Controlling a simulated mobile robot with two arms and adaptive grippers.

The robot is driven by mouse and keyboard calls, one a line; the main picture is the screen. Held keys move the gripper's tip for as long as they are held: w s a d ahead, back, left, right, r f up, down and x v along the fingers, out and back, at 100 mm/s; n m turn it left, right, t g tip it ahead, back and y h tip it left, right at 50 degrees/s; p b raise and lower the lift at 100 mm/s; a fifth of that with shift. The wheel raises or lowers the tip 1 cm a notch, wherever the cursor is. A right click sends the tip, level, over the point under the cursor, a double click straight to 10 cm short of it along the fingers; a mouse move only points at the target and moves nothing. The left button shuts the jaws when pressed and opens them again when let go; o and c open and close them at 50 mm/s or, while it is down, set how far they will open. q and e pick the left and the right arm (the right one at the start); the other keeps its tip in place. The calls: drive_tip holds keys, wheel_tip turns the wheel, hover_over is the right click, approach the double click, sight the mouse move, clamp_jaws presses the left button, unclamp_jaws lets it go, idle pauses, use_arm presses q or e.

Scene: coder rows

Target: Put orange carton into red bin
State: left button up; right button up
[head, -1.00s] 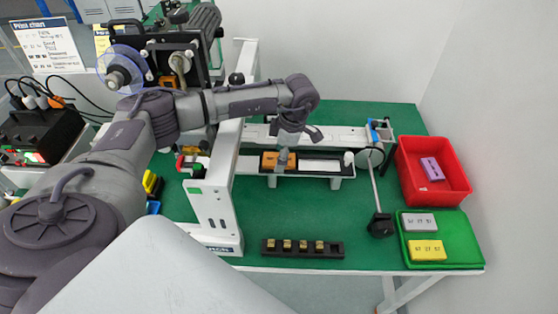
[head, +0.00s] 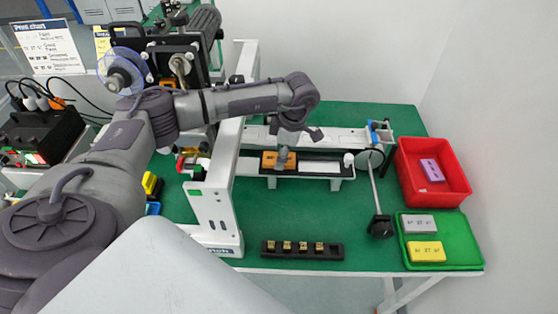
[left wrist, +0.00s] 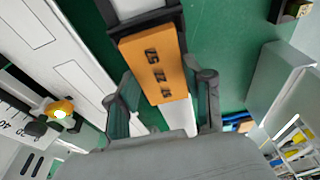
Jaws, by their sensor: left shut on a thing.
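The orange carton (head: 270,160) is at the left part of a narrow black-and-white track on the machine in the head view. In the left wrist view the orange carton (left wrist: 156,66) shows dark printed characters. My left gripper (head: 284,160) reaches down over the track and is shut on the orange carton; its fingers (left wrist: 165,105) show on either side in the wrist view. The red bin (head: 462,192) stands at the right of the table with a purple carton (head: 431,170) inside. My right gripper is not in view.
A green tray (head: 467,262) with a grey carton (head: 418,224) and a yellow carton (head: 427,251) lies in front of the red bin. A rod with a black end (head: 380,227) stands between track and bin. A black holder (head: 270,250) lies at the front edge.

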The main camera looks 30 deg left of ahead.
use_arm(q)
drive_tip(key=shift+s+a+p+v, duration=0.1)
drive_tip(key=shift+a+p+v, duration=0.1)
drive_tip(key=shift+p+v, duration=0.65)
drive_tip(key=shift+s+a+p+v, duration=0.15)
drive_tip(key=shift+p+v, duration=0.15)
drive_tip(key=shift+v, duration=0.95)
